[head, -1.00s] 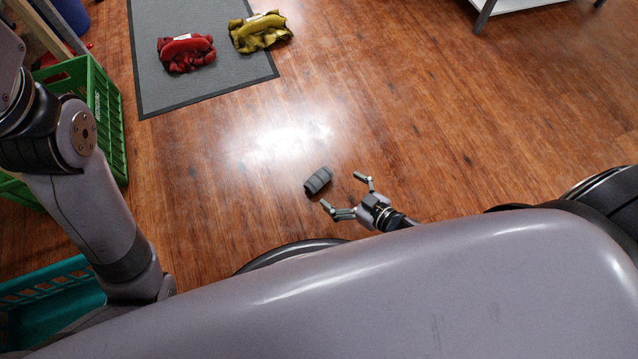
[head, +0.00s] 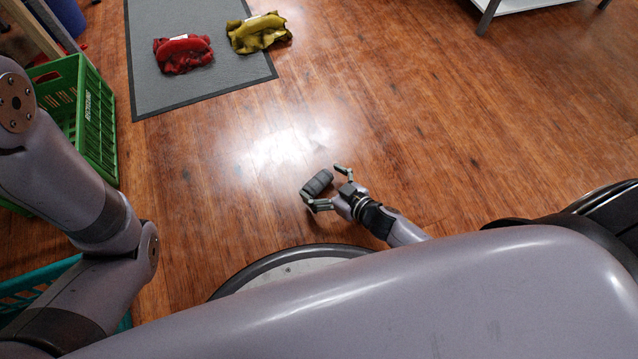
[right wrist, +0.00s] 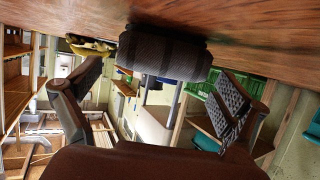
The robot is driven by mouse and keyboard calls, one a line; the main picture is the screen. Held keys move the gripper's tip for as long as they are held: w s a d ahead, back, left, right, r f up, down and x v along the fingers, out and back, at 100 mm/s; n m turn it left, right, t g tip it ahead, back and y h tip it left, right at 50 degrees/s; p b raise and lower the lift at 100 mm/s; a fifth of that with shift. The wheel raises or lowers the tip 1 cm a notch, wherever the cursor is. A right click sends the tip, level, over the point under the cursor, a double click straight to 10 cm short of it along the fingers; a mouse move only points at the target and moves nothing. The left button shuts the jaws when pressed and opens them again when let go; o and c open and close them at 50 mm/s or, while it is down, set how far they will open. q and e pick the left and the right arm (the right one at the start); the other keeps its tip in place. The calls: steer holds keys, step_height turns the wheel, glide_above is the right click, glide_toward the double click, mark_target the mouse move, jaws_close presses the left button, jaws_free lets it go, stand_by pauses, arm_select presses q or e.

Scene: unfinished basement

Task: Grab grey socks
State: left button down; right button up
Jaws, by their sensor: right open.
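The grey socks (head: 317,182) are a dark grey rolled bundle lying on the wooden floor in front of my base. In the right wrist view the bundle (right wrist: 164,54) shows ahead, near the top middle, between the lines of the two fingers. My right gripper (head: 324,188) is open, with one finger on each side of the bundle's near side. Whether the fingers touch it I cannot tell. My right gripper also fills the lower part of the right wrist view (right wrist: 165,95). My left arm comes in at the left, but its gripper is out of view.
A grey mat (head: 180,95) at the upper left bears a red folded cloth (head: 184,54) and a yellow one (head: 258,33). A green crate (head: 95,120) and a teal basket (head: 35,285) stand at the left. The floor to the right is clear.

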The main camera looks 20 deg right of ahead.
steer(key=shift+c, duration=0.3)
steer(key=c, duration=1.2)
steer(key=shift+o, duration=0.2)
steer(key=shift+r, duration=0.15)
